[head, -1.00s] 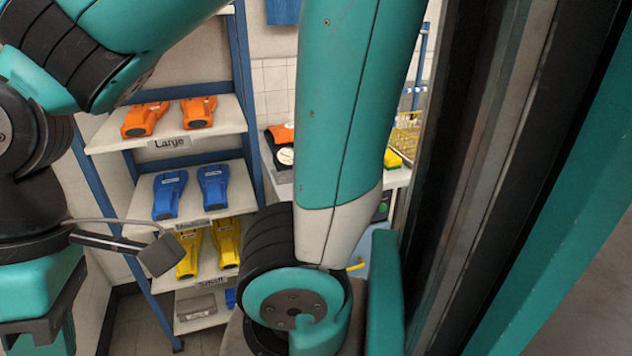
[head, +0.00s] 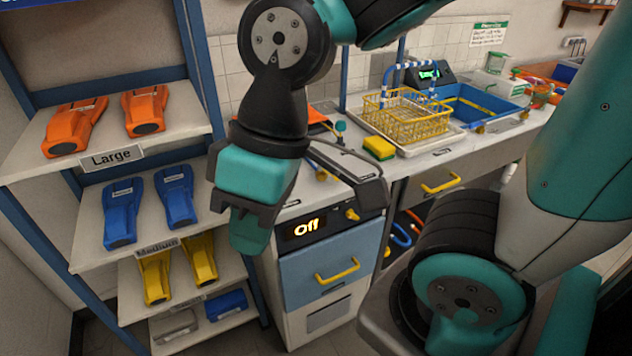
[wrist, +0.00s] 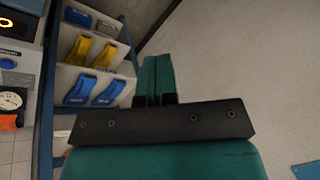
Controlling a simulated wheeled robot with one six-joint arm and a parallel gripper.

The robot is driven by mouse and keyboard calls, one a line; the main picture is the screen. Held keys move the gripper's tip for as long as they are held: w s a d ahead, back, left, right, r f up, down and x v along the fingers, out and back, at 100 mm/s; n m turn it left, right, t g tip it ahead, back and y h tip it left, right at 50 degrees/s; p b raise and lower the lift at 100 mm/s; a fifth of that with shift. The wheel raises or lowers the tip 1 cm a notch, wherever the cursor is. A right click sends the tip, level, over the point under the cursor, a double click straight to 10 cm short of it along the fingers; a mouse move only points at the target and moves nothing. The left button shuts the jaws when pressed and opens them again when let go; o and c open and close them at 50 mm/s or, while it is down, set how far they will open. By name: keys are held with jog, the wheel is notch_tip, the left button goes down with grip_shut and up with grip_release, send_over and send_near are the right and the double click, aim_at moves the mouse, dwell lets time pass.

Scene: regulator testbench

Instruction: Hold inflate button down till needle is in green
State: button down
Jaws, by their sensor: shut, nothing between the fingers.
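My gripper (head: 250,240) hangs with its teal fingers pointing down in the head view, in front of the left end of the bench. Its fingers also show shut and empty in the wrist view (wrist: 157,72). A round white gauge (wrist: 11,100) sits at the left edge of the wrist view, partly cut off, its needle too small to read against any green zone. My arm hides this part of the bench in the head view.
A shelf (head: 155,150) at the left holds orange, blue and yellow cuff-like items. A yellow wire basket (head: 408,118), a sponge (head: 379,148) and a blue sink (head: 480,103) are further right.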

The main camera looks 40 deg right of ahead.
jog(key=shift+d, duration=0.1)
jog(key=w+d+f+m+t+y+p, duration=0.1)
jog(key=w+d+m+p, duration=0.15)
jog(key=w+m, duration=0.35)
jog(key=w+d+f+m+t+p, duration=0.1)
jog(key=w+d+f+m+t, duration=0.2)
jog(key=w, duration=0.5)
jog(key=w+d+m+y+p, duration=0.1)
jog(key=w+d+m, duration=0.1)
jog(key=w+m, duration=0.4)
jog(key=w+d+f+m+t+h+p, duration=0.1)
jog(key=w+d+f+m+t, duration=0.1)
jog(key=d+m, duration=0.5)
jog(key=w+d+f+m+t+h+p, duration=0.1)
jog(key=w+d+f+m+t, duration=0.1)
jog(key=w+d+f+m, duration=0.3)
jog(key=d+f+m, duration=0.2)
jog(key=d, duration=0.2)
jog(key=shift+w+d+p, duration=0.2)
jog(key=shift+w+p, duration=0.1)
jog(key=shift+p, duration=0.1)
jog(key=shift+f, duration=0.1)
